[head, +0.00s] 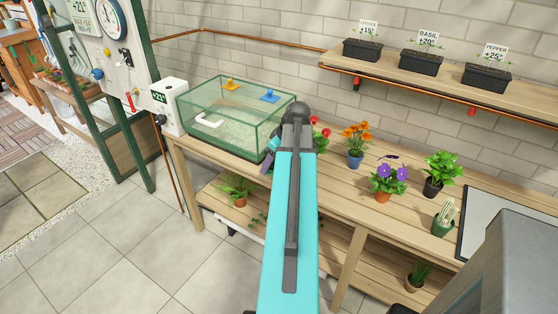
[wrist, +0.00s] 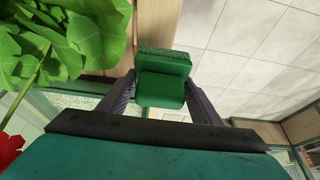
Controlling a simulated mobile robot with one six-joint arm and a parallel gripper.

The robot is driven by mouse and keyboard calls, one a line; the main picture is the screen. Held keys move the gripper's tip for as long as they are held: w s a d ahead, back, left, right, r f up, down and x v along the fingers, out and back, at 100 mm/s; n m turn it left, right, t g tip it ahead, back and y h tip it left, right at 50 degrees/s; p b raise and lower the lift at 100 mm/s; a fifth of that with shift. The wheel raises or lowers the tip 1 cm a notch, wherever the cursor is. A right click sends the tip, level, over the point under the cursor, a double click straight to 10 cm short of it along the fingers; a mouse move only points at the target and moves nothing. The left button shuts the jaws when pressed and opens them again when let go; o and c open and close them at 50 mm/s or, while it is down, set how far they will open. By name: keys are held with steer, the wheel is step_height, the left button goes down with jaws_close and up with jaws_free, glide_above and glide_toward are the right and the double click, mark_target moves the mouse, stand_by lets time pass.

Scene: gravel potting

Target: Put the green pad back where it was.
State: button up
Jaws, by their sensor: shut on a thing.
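The green pad (wrist: 163,92) is a small block with a rough, darker green top layer. In the wrist view my gripper (wrist: 163,78) is shut on it, with a grey finger on each side. The pad is held clear of the tiled floor and bench edge behind it. In the head view my arm hides the pad and most of the gripper, near the right end of a glass tank (head: 190,112). The tank holds a yellow piece (head: 231,85), a blue piece (head: 269,96) and a white handle-like piece (head: 208,121) at its glass or inside.
Close to the gripper are a leafy plant (wrist: 60,45) and a red flower (wrist: 9,148). On the wooden bench (head: 335,200) stand an orange-flowered pot (head: 356,160), a purple-flowered pot (head: 383,197), a leafy pot (head: 433,188) and a cactus (head: 441,226). A shelf (head: 400,75) hangs above.

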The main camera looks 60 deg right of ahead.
steer(key=shift+w+d+f+p, duration=0.15)
steer(key=shift+d+p, duration=0.1)
steer(key=shift+d, duration=1)
steer(key=shift+w+d+f+p, duration=0.1)
steer(key=shift+d+p, duration=0.15)
steer(key=shift+d, duration=1)
steer(key=shift+f+p, duration=0.6)
steer(key=shift+f, duration=1.1)
steer(key=shift+f, duration=0.15)
steer(key=o, duration=1)
steer(key=shift+c, duration=0.2)
steer(key=shift+r, duration=0.2)
steer(key=b+v, duration=0.2)
steer(key=v, duration=1)
